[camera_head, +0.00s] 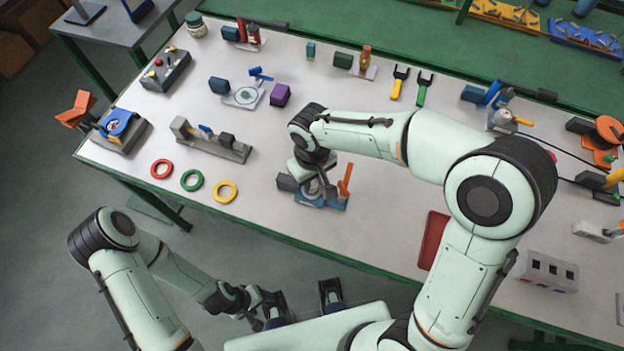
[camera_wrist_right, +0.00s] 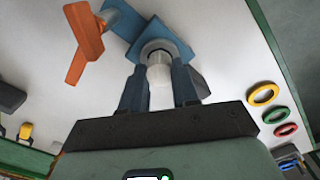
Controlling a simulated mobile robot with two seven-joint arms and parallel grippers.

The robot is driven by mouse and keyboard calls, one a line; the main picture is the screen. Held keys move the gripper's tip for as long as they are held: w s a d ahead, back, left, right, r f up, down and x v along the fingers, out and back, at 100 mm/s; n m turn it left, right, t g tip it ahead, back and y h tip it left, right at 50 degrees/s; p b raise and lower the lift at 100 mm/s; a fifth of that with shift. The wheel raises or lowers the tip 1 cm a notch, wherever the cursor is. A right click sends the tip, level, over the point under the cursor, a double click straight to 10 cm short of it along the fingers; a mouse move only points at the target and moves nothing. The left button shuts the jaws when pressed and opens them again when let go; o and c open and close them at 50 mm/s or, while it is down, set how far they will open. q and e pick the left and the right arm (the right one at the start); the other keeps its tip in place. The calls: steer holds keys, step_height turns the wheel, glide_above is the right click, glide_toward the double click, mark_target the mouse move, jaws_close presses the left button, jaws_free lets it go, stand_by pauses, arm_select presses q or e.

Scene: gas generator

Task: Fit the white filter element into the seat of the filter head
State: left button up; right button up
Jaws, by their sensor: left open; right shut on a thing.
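The blue filter head (camera_head: 334,202), with an orange lever (camera_head: 345,179), stands near the table's front edge. It also shows in the right wrist view (camera_wrist_right: 178,32), with a round grey seat (camera_wrist_right: 157,46). My right gripper (camera_wrist_right: 160,85) is shut on the white filter element (camera_wrist_right: 160,72), a short cylinder between its fingers. The element's far end lines up with the seat and appears at its mouth; I cannot tell how deep it sits. In the head view the right wrist hides the element. My left gripper (camera_head: 303,300) is open and empty, off the table.
Red (camera_head: 161,169), green (camera_head: 192,180) and yellow (camera_head: 226,192) rings lie left of the filter head. A grey vise-like fixture (camera_head: 210,142) stands behind them. A red tray (camera_head: 433,240) lies to the right. Bare table lies between the tray and filter head.

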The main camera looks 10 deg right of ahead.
mark_target(312, 183)
steer(key=shift+f, duration=0.45)
steer(key=shift+f, duration=0.1)
steer(key=o, duration=0.7)
steer(key=shift+o, duration=0.2)
steer(key=shift+r, duration=0.25)
step_height(312, 183, up, 12)
steer(key=p, duration=0.1)
steer(key=shift+p, duration=0.35)
steer(key=shift+f, duration=0.15)
